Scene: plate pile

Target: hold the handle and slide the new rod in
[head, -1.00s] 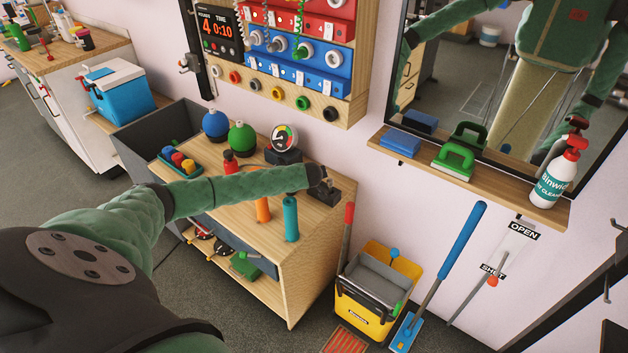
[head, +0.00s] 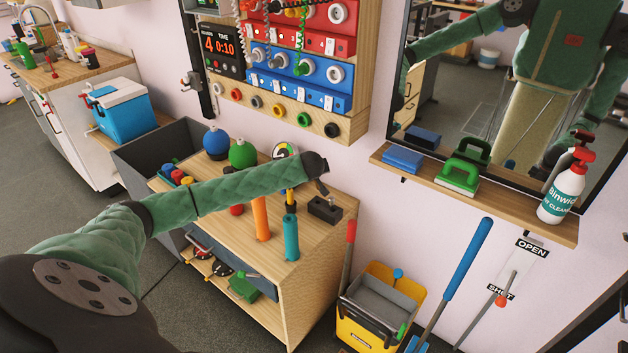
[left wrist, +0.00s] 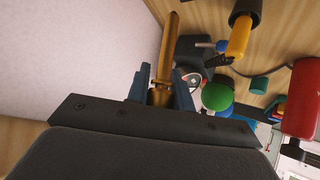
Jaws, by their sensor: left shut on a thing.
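My left gripper (head: 322,188) is in the air just above a dark block (head: 325,211) on the wooden bench. In the left wrist view its fingers (left wrist: 161,88) are closed around a thin brass-coloured rod (left wrist: 171,45), which sticks out past the fingertips. In the head view the rod is too small to make out. A yellow-and-black handle-like piece (left wrist: 239,38) shows to the right of the rod in the wrist view, apart from the gripper. My right gripper is not in view.
An orange cylinder (head: 261,218) and a teal cylinder (head: 291,238) stand near the bench front. A green ball (head: 242,154), a blue ball (head: 216,143) and a gauge (head: 286,150) are behind my arm. A yellow bucket (head: 372,330) stands right of the bench.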

